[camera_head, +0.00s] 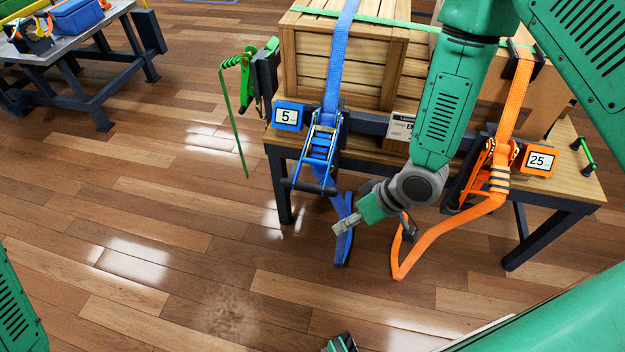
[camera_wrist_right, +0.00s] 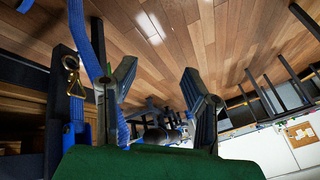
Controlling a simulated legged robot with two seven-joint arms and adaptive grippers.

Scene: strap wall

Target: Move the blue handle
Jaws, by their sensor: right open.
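The blue handle (camera_head: 318,150) is a ratchet lever with a dark grip bar at its lower end. It hangs on the blue strap at the front of the table, by the label 5. My right gripper (camera_head: 343,226) is below and right of the lever, close to the hanging blue strap tail (camera_head: 345,240). In the right wrist view its two fingers (camera_wrist_right: 160,95) are spread apart. Blue webbing (camera_wrist_right: 100,50) runs beside the left finger, and a dark cylinder (camera_wrist_right: 158,135) shows between the fingers. I cannot tell whether anything touches.
A wooden crate (camera_head: 340,60) stands on the table (camera_head: 565,190). An orange strap (camera_head: 430,235) with its ratchet hangs at right, by the label 25. A green strap (camera_head: 238,110) hangs at left. A second table (camera_head: 75,48) stands far left. The floor at left is clear.

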